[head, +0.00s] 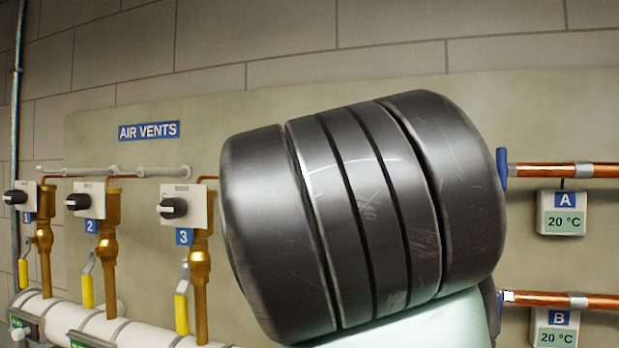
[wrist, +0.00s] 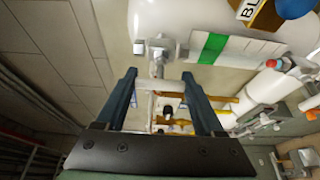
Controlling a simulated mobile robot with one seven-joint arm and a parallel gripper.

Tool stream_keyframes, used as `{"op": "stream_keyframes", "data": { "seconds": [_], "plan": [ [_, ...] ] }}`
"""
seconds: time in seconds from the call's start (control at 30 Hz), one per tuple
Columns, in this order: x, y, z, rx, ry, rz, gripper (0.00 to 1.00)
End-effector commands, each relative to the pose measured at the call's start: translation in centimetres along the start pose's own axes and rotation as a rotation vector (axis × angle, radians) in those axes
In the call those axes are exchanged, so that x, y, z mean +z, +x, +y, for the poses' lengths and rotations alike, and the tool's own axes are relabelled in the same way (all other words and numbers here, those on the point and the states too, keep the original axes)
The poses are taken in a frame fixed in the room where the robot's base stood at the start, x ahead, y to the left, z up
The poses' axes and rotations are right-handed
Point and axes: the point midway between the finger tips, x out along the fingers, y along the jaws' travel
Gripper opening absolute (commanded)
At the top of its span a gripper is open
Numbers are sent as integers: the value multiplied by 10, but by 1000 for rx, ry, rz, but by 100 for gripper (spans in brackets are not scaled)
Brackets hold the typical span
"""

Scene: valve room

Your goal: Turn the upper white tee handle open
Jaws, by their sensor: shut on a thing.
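In the wrist view my gripper (wrist: 159,77) has its two dark blue fingers on either side of a white crossbar, which looks like a white tee handle (wrist: 156,85). The gripper is shut on this handle. The bar lies crosswise between the fingers, below a grey metal valve body (wrist: 160,48) and its short stem. I cannot tell from this view whether it is the upper one. In the head view my large dark arm link covers the middle, and the gripper and the handle cannot be made out there.
Copper pipes (head: 560,170) run at the right by gauges A (head: 562,213) and B (head: 556,328), both reading 20 °C. Three air vents with black knobs (head: 174,208) and yellow levers (head: 181,313) stand at left. A white vessel (wrist: 200,20) is close above the fingers.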

Motion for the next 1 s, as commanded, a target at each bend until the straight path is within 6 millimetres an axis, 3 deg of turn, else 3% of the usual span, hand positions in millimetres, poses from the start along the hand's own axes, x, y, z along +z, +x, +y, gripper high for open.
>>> {"op": "stream_keyframes", "data": {
  "seconds": [0.43, 0.47, 0.6, 1.0],
  "plan": [
    [0, 0, -1, -7, -11, 0, 14],
    [0, 0, -1, -7, -11, 0, 75],
    [0, 0, -1, -5, -10, 0, 100],
    [-2, 3, 0, -4, -9, 1, 100]
  ]
}}
